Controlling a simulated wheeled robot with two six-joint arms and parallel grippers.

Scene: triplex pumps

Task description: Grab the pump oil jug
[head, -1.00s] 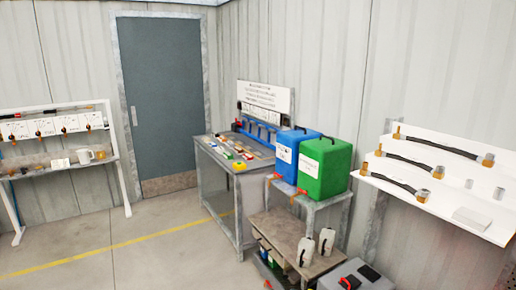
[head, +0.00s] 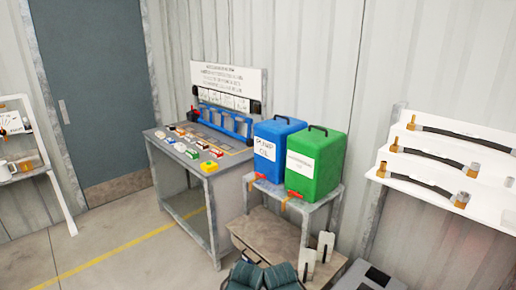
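The pump oil jug is a blue container (head: 277,148) with a black top handle and a white label reading "PUMP OIL". It stands upright on a small grey metal stand (head: 322,203), close beside a green jug (head: 317,165) of similar shape. The green jug partly covers its right side. A small orange-brown tap shows at the base of each jug. Neither of my grippers is in view, and nothing is touching the blue jug.
A grey workbench (head: 225,180) with small parts stands left of the jugs. Below the stand is a low shelf (head: 265,235) with two pale bottles; dark teal objects (head: 262,277) sit at the bottom edge. A white hose rack (head: 440,175) is at right. Floor at left is clear.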

